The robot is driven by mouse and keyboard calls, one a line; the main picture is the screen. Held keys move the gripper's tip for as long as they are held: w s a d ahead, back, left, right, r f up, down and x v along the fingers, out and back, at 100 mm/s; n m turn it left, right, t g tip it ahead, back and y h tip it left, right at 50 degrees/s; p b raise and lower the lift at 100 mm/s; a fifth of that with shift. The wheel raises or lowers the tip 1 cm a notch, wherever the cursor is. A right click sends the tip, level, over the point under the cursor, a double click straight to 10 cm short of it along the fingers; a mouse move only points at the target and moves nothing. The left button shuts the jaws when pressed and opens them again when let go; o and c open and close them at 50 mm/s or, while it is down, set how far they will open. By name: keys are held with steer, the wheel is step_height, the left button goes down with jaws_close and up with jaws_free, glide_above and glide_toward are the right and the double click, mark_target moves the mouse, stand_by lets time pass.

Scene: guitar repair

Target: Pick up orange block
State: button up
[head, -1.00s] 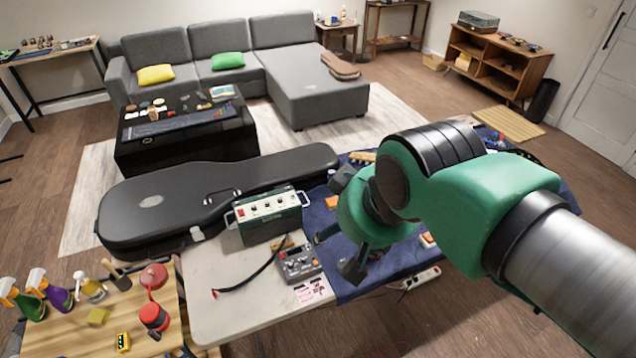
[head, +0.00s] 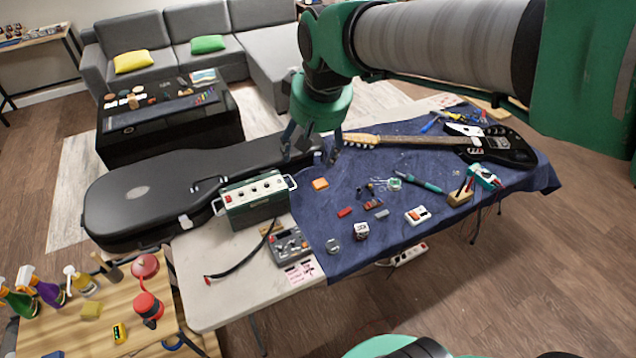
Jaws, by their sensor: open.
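A small orange block (head: 320,184) lies on the blue cloth (head: 345,245) that covers most of the table, just right of the green amplifier box. It is fully visible in the head view, with clear cloth close around it. My gripper (head: 311,149) points downward with its two dark fingers spread and nothing between them. In the picture it is just above the orange block, toward the guitar case. The block is not between the fingers, and I cannot tell the exact height of the fingertips.
The green amplifier box (head: 254,199) and black guitar case (head: 140,200) stand left of the block. An electric guitar (head: 500,146) lies along the back, its headstock near my gripper. A red block (head: 344,212), a white-and-orange box (head: 417,215) and small tools lie nearby.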

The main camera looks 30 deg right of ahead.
steer(key=w+d+f+g, duration=0.1)
steer(key=w+d+f, duration=0.1)
steer(key=w, duration=0.4)
steer(key=w+d+f, duration=0.2)
steer(key=w, duration=0.4)
steer(key=g+p, duration=0.3)
steer(key=p, duration=0.1)
glide_above(320, 183)
step_height(320, 183, down, 37)
steer(key=shift+w+d+r, duration=0.1)
steer(key=shift+w+d, duration=0.05)
steer(key=shift+f, duration=4.3)
steer(key=shift+f, duration=0.1)
steer(key=shift+f+b, duration=0.3)
steer(key=shift+f, duration=2.2)
